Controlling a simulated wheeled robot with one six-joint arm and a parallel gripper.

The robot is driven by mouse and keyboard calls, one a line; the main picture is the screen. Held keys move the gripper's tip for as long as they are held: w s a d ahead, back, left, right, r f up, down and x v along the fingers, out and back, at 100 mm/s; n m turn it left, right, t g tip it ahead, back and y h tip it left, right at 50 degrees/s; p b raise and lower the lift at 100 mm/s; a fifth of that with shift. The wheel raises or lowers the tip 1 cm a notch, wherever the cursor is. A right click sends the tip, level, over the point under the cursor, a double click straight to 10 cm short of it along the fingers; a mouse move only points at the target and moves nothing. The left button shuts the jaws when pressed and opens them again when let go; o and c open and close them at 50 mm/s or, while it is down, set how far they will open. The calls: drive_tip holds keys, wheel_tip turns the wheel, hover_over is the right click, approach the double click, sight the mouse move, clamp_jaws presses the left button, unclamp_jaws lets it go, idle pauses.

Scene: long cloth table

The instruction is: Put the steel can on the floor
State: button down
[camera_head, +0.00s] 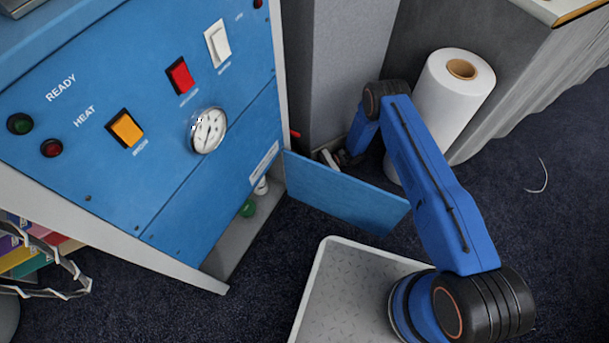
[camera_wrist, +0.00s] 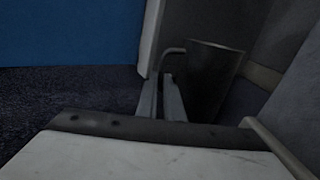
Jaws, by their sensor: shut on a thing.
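A dark grey, tapered steel can (camera_wrist: 208,80) shows dimly in the wrist view, right of centre, with a thin bent handle on its left side. My gripper (camera_wrist: 170,100) is shut, its narrow fingers at the handle side of the can. The can looks about upright; its lower part is hidden. In the head view my gripper (camera_head: 343,158) is low between the blue cabinet and the white roll, partly hidden; the can cannot be made out there. Dark blue carpet floor (camera_head: 530,215) shows in the head view, and also at left in the wrist view (camera_wrist: 70,92).
The blue cabinet (camera_head: 110,180) stands at left with its lower door (camera_head: 340,195) swung open in front of my gripper. A grey partition (camera_head: 335,60) stands behind, and a white paper roll (camera_head: 450,105) at right. Free carpet lies further right.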

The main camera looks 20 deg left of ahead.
drive_tip(key=shift+f, duration=0.3)
drive_tip(key=shift+f, duration=0.1)
drive_tip(key=c, duration=1.9)
unclamp_jaws()
drive_tip(key=shift+o, duration=0.2)
drive_tip(key=shift+w+d, duration=0.2)
drive_tip(key=shift+w, duration=0.05)
drive_tip(key=shift+v, duration=3.45)
